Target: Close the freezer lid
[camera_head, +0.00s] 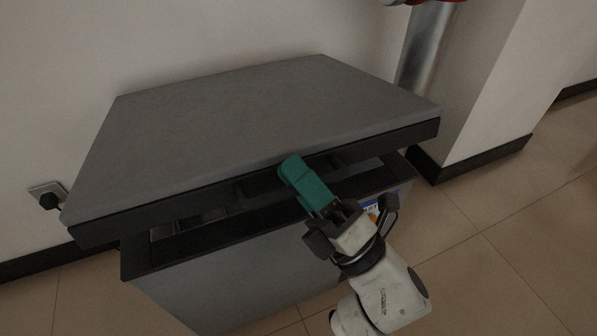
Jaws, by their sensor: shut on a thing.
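The chest freezer (240,270) has grey sides and a dark rim. Its thick grey lid (260,110) is partly open, with a dark front edge raised above the rim. A narrow gap (200,222) shows between them. My gripper (292,168), with green fingers, is at the middle of the lid's front edge, shut on the lid there. It comes from the lower right, over the front of the freezer. The fingers hide the exact point of contact and the middle of the dark handle part under the edge.
A wall stands behind the freezer, with a socket and black plug (48,197) at left. A metal cylinder (428,45) and a wall corner (480,90) are close at right. Tiled floor (510,250) is clear at front right.

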